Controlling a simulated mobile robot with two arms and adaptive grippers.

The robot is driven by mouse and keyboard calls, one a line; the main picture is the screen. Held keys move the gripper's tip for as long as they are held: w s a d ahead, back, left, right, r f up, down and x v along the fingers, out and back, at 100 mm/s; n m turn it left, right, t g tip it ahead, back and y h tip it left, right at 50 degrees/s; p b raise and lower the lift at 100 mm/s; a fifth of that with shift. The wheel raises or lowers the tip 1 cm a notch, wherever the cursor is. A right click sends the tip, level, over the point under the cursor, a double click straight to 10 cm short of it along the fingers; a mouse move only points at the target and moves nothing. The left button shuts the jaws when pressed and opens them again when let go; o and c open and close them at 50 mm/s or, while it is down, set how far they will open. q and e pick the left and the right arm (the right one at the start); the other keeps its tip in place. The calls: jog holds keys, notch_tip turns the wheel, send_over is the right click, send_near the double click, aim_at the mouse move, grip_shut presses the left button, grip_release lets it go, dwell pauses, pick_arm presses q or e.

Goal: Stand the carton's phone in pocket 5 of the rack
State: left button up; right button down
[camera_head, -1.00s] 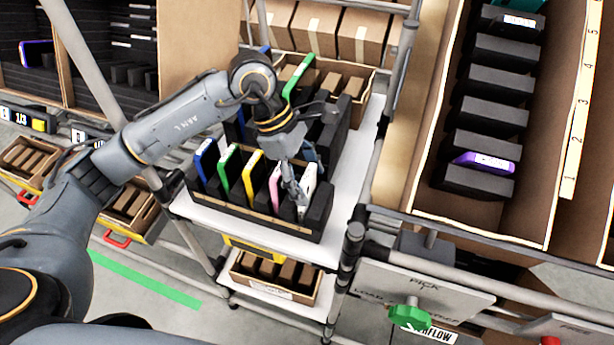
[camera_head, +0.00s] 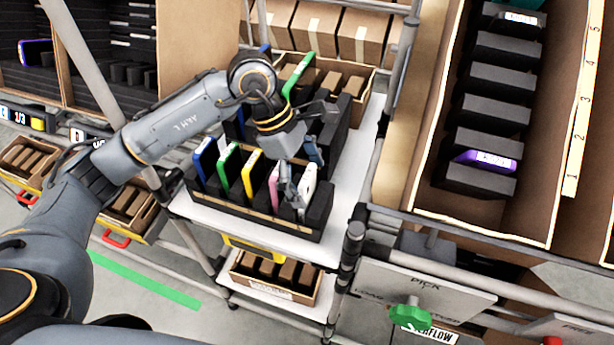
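The rack (camera_head: 318,215) is a black foam block with slots on a white shelf. Its front row holds a blue phone (camera_head: 204,157), a green phone (camera_head: 229,168), a yellow phone (camera_head: 252,174), a pink phone (camera_head: 274,187) and a white phone (camera_head: 308,184), all upright. The carton (camera_head: 548,225) at right holds a purple phone (camera_head: 487,160) among black foam dividers. My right gripper is out of view.
A taller green phone (camera_head: 298,75) stands behind the front row. Cardboard boxes (camera_head: 362,38) line the back. A numbered strip (camera_head: 581,115) runs along the carton.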

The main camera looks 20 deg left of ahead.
pick_arm(q)
jog(key=v, duration=1.2)
notch_tip(320, 180, up, 7)
jog(key=p, duration=0.4)
dwell(0.5)
dwell(0.3)
